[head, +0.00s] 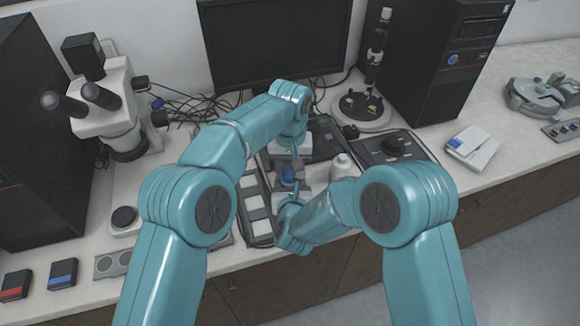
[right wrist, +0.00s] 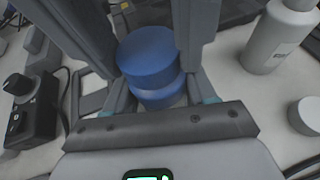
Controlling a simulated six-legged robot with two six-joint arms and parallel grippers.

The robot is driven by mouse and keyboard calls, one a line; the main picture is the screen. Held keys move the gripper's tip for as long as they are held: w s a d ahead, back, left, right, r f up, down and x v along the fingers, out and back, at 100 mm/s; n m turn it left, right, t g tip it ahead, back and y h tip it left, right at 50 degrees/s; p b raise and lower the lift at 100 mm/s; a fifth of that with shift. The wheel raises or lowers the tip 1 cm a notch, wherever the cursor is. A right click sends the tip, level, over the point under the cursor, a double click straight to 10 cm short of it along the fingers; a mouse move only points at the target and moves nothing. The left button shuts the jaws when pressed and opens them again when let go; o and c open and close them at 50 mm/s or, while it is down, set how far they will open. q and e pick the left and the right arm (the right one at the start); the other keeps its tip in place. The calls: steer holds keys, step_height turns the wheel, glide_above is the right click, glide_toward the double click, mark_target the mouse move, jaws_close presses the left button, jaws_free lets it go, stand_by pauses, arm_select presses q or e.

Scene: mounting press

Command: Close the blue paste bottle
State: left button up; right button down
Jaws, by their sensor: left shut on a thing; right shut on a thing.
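The blue paste bottle (head: 287,177) is a small blue spot between my grippers in the head view. In the right wrist view a round blue cap (right wrist: 148,50) sits over the blue bottle body (right wrist: 160,93), with a seam between them; I cannot tell whether the cap is fully seated. My left gripper (head: 297,168) is shut on the upper part, from above. My right gripper (head: 288,193) is low on the near side, mostly hidden by its own wrist, and is shut on the bottle body. The bottle looks upright.
A white bottle (head: 342,166) stands close to the right; it also shows in the right wrist view (right wrist: 281,38), with a round white piece (right wrist: 306,115) nearer. A tray of pale squares (head: 255,202) lies left. A dark control box (head: 392,150) is right. The monitor (head: 275,42) stands behind.

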arm_select(q)
steer(key=m, duration=0.6)
steer(key=shift+a+m, duration=0.1)
steer(key=shift+m, duration=0.3)
steer(key=o, duration=1)
steer(key=shift+r, duration=2.3)
steer(key=shift+c, duration=0.4)
